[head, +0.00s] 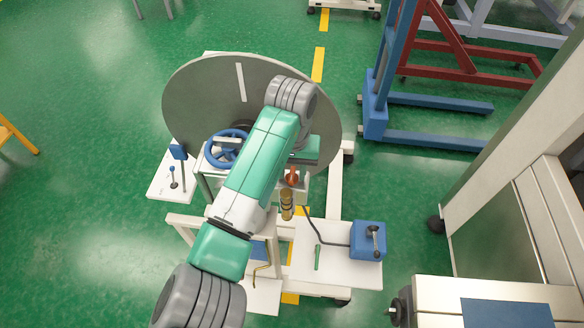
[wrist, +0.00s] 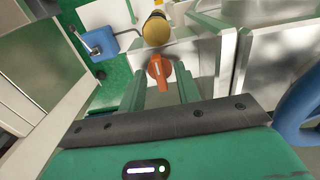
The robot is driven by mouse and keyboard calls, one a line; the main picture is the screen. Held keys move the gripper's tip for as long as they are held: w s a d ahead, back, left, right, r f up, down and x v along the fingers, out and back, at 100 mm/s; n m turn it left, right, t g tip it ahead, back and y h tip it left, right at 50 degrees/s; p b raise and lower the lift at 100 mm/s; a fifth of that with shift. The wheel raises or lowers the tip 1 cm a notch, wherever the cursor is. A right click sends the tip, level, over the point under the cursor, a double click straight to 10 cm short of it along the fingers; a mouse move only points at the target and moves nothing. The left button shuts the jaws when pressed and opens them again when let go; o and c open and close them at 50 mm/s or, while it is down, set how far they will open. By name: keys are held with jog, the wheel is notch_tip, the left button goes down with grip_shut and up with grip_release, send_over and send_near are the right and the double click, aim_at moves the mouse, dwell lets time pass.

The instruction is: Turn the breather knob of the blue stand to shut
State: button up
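An orange-red knob (wrist: 159,72) with a pale line along its grip sits on a pale panel, just below a round brass-yellow part (wrist: 156,29) in the wrist view. The line runs nearly upright there, tilted slightly. My gripper (wrist: 163,86) is open, its two green fingers apart with the knob between and just beyond their tips. I cannot tell whether they touch it. In the head view the knob (head: 291,179) shows below the green end of my arm; the fingers are hard to make out. The knob's stand is largely hidden by my arm.
A blue handwheel (head: 226,148) is left of my arm, in front of a large grey disc (head: 195,90). A blue box (head: 368,241) with a lever stands on a white shelf (head: 330,270) to the right. Green floor is open at the left.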

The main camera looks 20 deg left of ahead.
grip_shut()
jog(key=shift+r+p, duration=0.15)
jog(key=shift+p, duration=0.35)
jog(key=n+p, duration=0.2)
jog(key=p, duration=0.1)
jog(key=shift+d+r, duration=0.1)
jog(key=shift+r, duration=0.05)
jog(key=n+p, duration=0.4)
jog(key=shift+n, duration=0.4)
jog(key=n+p, duration=0.3)
jog(key=n, duration=0.2)
jog(key=shift+f, duration=0.2)
jog(key=n+p, duration=0.1)
jog(key=n, duration=0.4)
jog(key=shift+n, duration=0.4)
